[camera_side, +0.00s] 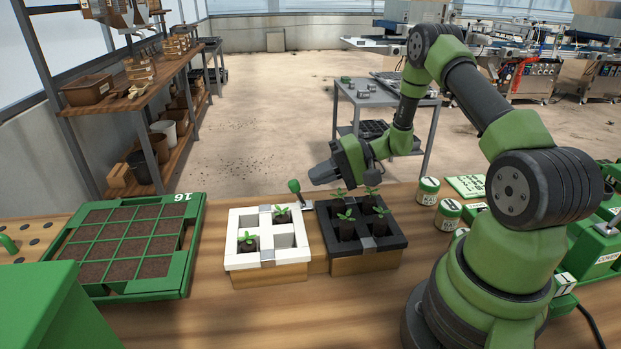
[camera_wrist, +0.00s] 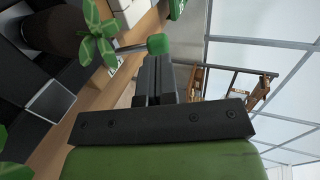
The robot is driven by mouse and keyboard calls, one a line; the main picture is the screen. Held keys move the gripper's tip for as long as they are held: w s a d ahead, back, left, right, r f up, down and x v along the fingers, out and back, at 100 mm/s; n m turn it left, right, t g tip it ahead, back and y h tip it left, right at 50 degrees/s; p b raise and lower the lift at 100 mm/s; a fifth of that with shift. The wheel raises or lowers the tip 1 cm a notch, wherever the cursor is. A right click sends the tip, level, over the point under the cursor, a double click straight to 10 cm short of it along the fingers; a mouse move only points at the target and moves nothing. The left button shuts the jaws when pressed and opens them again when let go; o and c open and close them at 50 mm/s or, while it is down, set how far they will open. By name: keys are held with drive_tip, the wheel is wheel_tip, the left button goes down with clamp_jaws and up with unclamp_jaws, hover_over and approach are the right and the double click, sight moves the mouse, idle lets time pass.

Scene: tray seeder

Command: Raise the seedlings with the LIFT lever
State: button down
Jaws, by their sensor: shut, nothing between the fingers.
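The LIFT lever has a green knob (camera_side: 294,186) on a thin stem, at the back between the white and black trays. The knob also shows just beyond my fingertips in the wrist view (camera_wrist: 157,44). My gripper (camera_side: 313,178) is shut and empty, close to the right of the knob in the side view; I cannot tell whether it touches. The black tray (camera_side: 385,246) holds several seedlings in dark plugs. One leafy seedling (camera_wrist: 98,38) stands left of my fingers in the wrist view. The white tray (camera_side: 235,262) holds two seedlings, with two compartments empty.
A green-framed soil tray (camera_side: 188,245) lies at the left. A green box (camera_side: 50,310) fills the front left corner. The bench front between the box and my base is clear.

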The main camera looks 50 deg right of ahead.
sight(298, 183)
drive_tip(key=shift+x, duration=1.1)
drive_tip(key=shift+w+a+f, duration=0.15)
drive_tip(key=shift+w+a, duration=0.3)
drive_tip(key=shift+w, duration=0.05)
drive_tip(key=r+v, duration=0.1)
drive_tip(key=v, duration=1.4)
drive_tip(key=a+r+n+g+h, duration=0.3)
drive_tip(key=a+r+g, duration=0.3)
drive_tip(key=a+r, duration=0.55)
drive_tip(key=s+a+r+n+t+h, duration=0.2)
drive_tip(key=s+a+r+t+h, duration=0.1)
drive_tip(key=s+a, duration=0.7)
wheel_tip(298, 183, up, 3)
drive_tip(key=shift+s+f+h, duration=0.2)
drive_tip(key=shift+s+h, duration=0.4)
drive_tip(key=shift+h, duration=0.3)
